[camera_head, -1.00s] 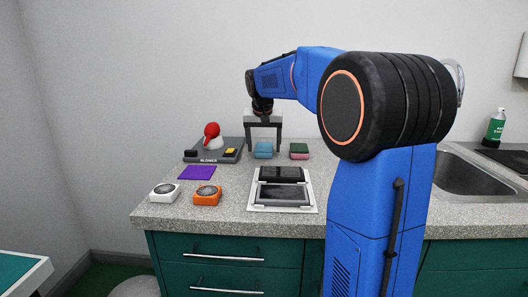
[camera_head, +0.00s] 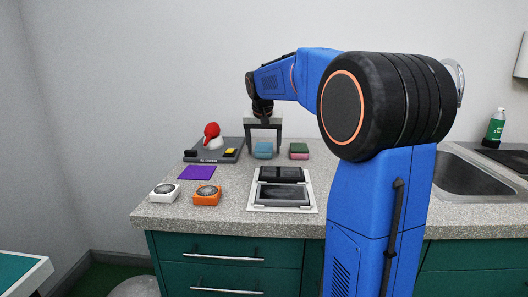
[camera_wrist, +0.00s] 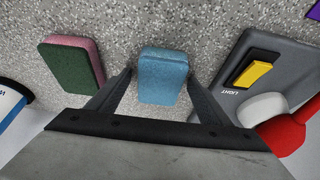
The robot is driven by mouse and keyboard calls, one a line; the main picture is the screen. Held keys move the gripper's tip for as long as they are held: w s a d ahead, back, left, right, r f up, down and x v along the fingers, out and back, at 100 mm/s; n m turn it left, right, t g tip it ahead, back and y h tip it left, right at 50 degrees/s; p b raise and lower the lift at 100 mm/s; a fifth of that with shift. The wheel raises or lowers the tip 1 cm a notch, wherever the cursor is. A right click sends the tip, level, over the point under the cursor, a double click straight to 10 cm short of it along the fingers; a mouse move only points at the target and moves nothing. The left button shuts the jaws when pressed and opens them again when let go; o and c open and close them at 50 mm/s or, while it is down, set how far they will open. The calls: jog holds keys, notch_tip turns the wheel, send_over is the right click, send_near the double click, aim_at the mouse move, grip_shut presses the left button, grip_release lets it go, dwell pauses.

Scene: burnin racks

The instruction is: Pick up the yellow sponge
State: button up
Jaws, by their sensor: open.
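I see no yellow sponge in either view. A light blue sponge (camera_head: 263,150) stands on the speckled counter, and the wrist view shows it too (camera_wrist: 162,76). My gripper (camera_head: 263,148) is open and points down over it. In the wrist view my gripper's fingers (camera_wrist: 158,80) lie on either side of the blue sponge, with a gap on each side. A sponge with a green and a pink layer (camera_head: 299,151) stands to the right in the head view, and at the left in the wrist view (camera_wrist: 72,65).
A grey device (camera_head: 212,158) with a yellow switch (camera_wrist: 254,74) and a red-topped part stands left of my gripper. A purple pad (camera_head: 197,172), white (camera_head: 165,192) and orange (camera_head: 207,195) dial boxes, and a white-framed tray (camera_head: 312,208) lie nearer the front. A sink (camera_head: 468,176) is at right.

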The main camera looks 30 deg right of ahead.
aim_at(264, 147)
jog(key=c, duration=1.2)
notch_tip(264, 147, up, 11)
jog(key=shift+f, duration=0.2)
jog(key=shift+o, duration=0.8)
jog(key=shift+s, duration=0.1)
